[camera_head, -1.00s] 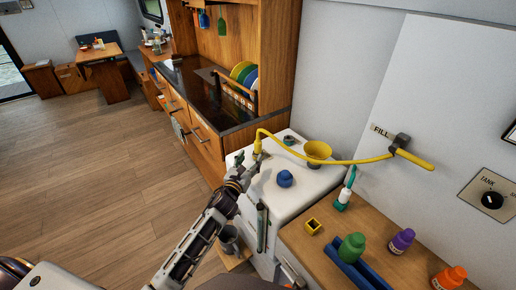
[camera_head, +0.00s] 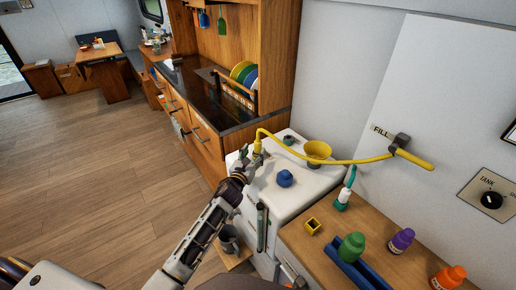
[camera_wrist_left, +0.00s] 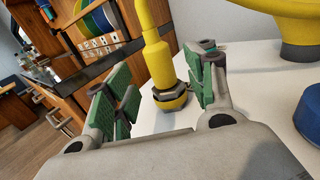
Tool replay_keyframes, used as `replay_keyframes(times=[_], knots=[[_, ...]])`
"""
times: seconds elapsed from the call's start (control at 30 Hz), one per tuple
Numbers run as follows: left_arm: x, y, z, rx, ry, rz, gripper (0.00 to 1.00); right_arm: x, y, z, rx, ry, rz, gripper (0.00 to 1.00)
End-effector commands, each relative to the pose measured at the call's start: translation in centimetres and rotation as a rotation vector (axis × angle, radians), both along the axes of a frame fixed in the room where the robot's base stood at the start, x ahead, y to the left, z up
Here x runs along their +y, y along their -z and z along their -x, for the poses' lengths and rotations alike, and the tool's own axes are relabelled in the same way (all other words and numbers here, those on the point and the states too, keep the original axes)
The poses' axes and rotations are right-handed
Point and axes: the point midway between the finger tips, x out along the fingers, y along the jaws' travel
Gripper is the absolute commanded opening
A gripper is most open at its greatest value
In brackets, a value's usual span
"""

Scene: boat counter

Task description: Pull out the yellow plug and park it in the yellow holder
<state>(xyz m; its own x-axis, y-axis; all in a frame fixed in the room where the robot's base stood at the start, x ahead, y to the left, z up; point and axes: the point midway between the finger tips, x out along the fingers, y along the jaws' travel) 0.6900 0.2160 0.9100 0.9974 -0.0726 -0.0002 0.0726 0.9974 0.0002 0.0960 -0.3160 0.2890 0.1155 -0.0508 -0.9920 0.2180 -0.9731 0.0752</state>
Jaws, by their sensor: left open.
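The yellow plug (camera_head: 257,147) stands upright on the white counter top, at the end of a yellow hose (camera_head: 330,162). In the left wrist view the plug (camera_wrist_left: 158,65) has a grey nut and a yellow collar at its base. My left gripper (camera_head: 251,162) is open at the plug. In the left wrist view the plug stands between the green finger pads of this gripper (camera_wrist_left: 162,92), closer to the right one. A small square yellow holder (camera_head: 312,226) with a dark opening sits on the wooden counter. My right gripper is not in view.
A yellow funnel (camera_head: 318,149) and a blue knob (camera_head: 285,178) are on the white top (camera_head: 296,202), right of the plug. The hose runs to a wall clamp (camera_head: 401,142).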

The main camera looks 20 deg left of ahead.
Motion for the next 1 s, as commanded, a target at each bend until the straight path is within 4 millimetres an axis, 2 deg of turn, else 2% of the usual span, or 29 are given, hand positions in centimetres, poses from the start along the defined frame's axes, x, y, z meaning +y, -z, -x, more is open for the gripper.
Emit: replay_keyframes(times=[0.63,1.0], knots=[[-0.3,0.1,-4.5,-0.001,-0.001,0.001,0.55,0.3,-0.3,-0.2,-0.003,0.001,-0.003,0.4],[-0.4,0.1,-5.1,-0.001,0.0,0.0,0.55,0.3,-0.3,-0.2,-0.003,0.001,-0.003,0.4]])
